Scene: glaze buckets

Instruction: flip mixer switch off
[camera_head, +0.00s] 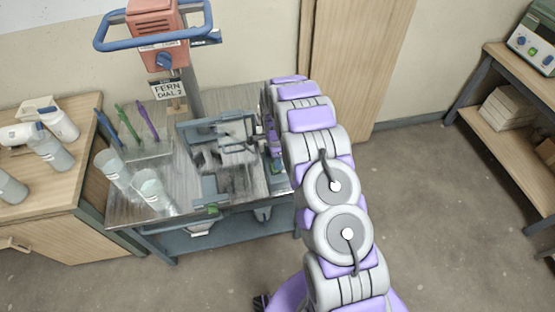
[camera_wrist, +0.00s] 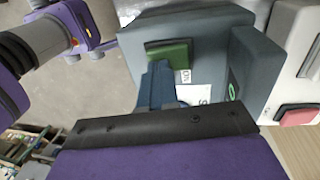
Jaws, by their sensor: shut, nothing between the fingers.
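In the wrist view a dark grey-blue box carries a green switch paddle (camera_wrist: 170,54), with a white label partly showing beneath it. My gripper (camera_wrist: 158,68) is shut and empty. Its blue-grey fingertips overlap the lower edge of the green paddle in the picture; I cannot tell if they touch it. In the head view the mixer (camera_head: 153,28) has an orange head, a blue dial, a blue ring handle and a sign reading "FERN DIAL 2". My arm reaches over the right end of the metal bench there, and its fingertips are hard to make out.
A pale box with a red button (camera_wrist: 296,114) stands right of the switch box. The metal bench (camera_head: 120,213) holds clear beakers (camera_head: 152,188), colored sticks and a blue frame. A wooden cabinet (camera_head: 50,215) with bottles is left. The floor right of my arm is clear.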

